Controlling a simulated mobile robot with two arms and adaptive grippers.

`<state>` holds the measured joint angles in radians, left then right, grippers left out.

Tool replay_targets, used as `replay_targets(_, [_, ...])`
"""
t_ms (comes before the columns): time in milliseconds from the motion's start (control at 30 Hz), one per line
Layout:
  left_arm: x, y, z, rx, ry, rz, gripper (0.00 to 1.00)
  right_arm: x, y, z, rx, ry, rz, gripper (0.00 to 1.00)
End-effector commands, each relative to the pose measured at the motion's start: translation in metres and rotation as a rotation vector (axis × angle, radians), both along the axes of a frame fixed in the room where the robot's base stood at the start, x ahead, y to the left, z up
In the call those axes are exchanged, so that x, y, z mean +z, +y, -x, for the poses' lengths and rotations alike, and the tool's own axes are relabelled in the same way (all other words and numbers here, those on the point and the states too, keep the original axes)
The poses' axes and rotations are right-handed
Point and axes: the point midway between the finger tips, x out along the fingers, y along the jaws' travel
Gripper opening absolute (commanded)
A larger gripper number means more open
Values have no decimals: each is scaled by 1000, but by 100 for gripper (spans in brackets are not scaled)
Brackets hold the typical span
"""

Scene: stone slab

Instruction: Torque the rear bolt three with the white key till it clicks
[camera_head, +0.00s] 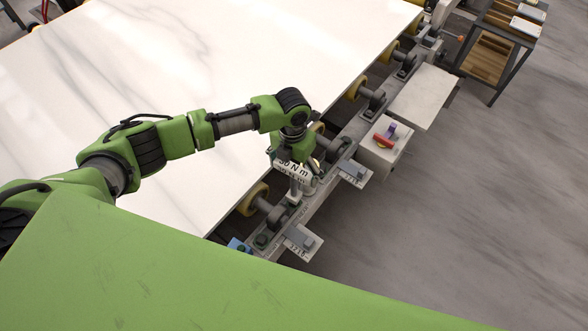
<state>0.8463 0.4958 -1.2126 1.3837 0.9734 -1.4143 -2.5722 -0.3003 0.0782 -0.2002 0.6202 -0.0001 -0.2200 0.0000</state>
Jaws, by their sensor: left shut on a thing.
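My left arm reaches over the slab from the left, and my left gripper (289,151) points down at the conveyor's edge. It is shut on the white key (304,174), which bears a black "N m" marking. The key hangs upright, with its grey shaft pointing down at the rail between two roller brackets. The key's tip is over or on a bolt there; I cannot tell whether it is seated. Labelled plates with bolts stick out from the rail, one nearer (303,243) and one farther (353,173). Their numbers are too small to read. My right gripper is out of view.
The white marble slab (190,60) lies on yellow rollers left of the rail. A grey box (383,158) beside the rail holds a red and a purple item. A pale shelf (424,96) and a rack (490,55) stand beyond. The floor at right is clear.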

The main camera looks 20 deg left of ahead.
Motion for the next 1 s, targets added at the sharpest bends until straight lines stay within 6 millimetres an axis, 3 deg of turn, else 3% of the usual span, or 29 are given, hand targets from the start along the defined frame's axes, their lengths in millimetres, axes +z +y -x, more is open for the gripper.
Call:
replay_targets(267, [8,0,-1,0,-2,0,32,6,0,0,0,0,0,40])
replay_targets(800, [50,0,-1,0,-2,1,32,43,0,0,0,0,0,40])
replay_targets(1000, [51,0,-1,0,-2,1,32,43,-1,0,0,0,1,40])
